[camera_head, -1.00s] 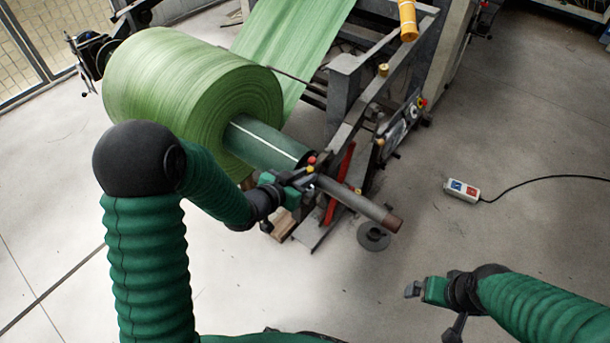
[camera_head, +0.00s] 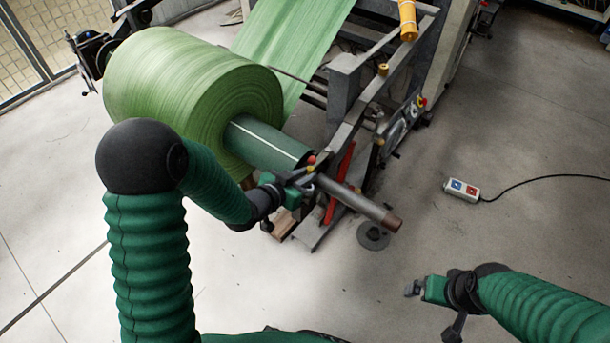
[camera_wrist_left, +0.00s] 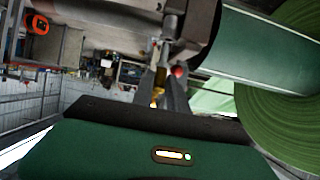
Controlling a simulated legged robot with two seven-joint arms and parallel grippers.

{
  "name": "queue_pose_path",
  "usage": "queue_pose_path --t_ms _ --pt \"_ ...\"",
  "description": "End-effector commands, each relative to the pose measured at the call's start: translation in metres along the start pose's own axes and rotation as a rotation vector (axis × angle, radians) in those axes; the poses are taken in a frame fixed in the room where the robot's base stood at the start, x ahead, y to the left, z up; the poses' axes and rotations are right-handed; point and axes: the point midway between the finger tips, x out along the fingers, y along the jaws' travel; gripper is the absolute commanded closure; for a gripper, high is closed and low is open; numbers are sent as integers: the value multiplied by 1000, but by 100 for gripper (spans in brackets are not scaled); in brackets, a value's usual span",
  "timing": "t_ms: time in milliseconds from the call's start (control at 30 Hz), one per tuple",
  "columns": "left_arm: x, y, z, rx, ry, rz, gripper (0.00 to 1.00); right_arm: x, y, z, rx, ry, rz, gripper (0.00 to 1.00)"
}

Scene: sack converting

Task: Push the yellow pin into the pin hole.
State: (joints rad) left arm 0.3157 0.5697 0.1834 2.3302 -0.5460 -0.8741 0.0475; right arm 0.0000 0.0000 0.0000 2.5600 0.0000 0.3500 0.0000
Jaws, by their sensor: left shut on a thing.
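My left gripper (camera_head: 304,178) is at the side of the bare steel shaft (camera_head: 360,203), close to the end of the green core (camera_head: 265,145). It is shut on the small yellow pin, whose yellow shows between the dark fingers in the left wrist view (camera_wrist_left: 160,76). The fingers hide most of the pin. A red knob (camera_head: 311,160) sits right beside the fingers, and it also shows in the left wrist view (camera_wrist_left: 179,71). I cannot make out the pin hole or how deep the pin sits. My right gripper (camera_head: 411,288) hangs over bare floor, away from the shaft.
The large green roll (camera_head: 175,95) sits around the core, its web running up into the machine. A red bar (camera_head: 340,183) and the machine frame (camera_head: 362,110) stand behind the shaft. A power box (camera_head: 462,190) with a cable lies on the floor at right. The floor in front is clear.

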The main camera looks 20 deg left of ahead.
Motion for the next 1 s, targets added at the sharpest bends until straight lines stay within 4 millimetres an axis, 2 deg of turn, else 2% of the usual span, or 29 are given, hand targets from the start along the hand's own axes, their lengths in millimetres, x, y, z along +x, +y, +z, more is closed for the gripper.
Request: queue_pose_path --t_ms 1000 --pt "6 0 13 0 0 0 100 10 0 2 0 0 0 0"
